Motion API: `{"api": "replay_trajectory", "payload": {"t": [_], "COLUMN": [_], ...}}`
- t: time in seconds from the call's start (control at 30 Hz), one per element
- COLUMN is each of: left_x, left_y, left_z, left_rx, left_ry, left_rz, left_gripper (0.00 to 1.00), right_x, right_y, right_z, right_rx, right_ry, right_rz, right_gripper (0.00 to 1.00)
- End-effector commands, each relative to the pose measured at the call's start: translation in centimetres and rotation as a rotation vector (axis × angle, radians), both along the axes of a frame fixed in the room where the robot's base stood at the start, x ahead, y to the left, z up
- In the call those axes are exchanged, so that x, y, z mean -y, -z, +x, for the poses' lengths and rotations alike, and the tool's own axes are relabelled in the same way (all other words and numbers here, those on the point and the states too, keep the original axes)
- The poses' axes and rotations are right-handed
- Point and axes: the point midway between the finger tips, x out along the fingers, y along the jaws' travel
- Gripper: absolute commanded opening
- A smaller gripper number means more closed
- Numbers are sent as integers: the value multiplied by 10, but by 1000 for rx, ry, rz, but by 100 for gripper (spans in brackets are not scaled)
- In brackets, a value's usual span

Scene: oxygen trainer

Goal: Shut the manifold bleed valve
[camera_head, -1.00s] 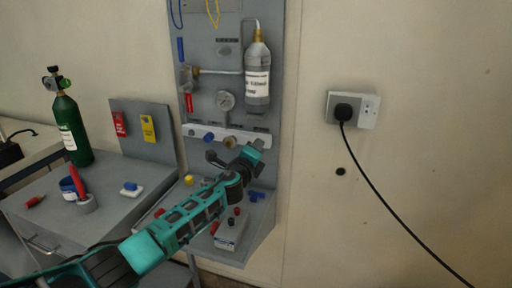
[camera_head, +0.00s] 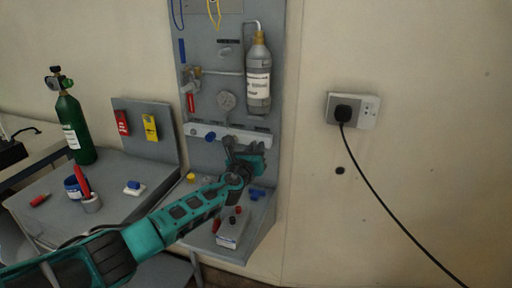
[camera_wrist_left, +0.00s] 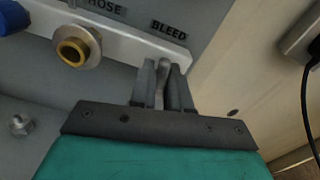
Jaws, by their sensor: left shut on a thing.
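The manifold is a pale bar (camera_head: 262,138) across the grey panel, with a blue knob (camera_head: 210,137) on its left part. In the left wrist view the bar (camera_wrist_left: 120,32) carries a brass fitting (camera_wrist_left: 72,50) under the word HOSE and a BLEED label (camera_wrist_left: 169,31). The grey bleed valve lever (camera_wrist_left: 162,70) stands below that label, between the fingers of my left gripper (camera_wrist_left: 163,84). My left gripper (camera_head: 230,146) is shut on it, in front of the bar in the head view. The fingers hide most of the valve. My right gripper is not in view.
A gauge (camera_head: 227,101) and a grey cylinder (camera_head: 258,80) hang above the bar. A green cylinder (camera_head: 70,125) stands on the left bench. A wall socket (camera_head: 366,111) is right.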

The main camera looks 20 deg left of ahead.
Motion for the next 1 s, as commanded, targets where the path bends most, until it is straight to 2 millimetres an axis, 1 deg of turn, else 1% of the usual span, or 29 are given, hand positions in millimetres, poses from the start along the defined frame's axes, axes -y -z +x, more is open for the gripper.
{"api": "replay_trajectory", "payload": {"t": [0.2, 0.4, 0.97, 1.0], "left_x": [-1, -2, -2, -2], "left_y": [-1, 0, 0, 0], "left_z": [0, 0, 0, 0], "left_rx": [5, 6, 8, 8], "left_ry": [-2, -2, -2, -2], "left_rz": [125, 189, 216, 216], "left_gripper": [0, 0, 0, 20], "right_x": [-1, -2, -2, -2], "right_y": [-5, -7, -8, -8], "right_z": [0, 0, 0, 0], "right_rx": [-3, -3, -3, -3], "right_ry": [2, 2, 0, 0], "right_rz": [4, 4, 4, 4], "right_gripper": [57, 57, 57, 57]}}
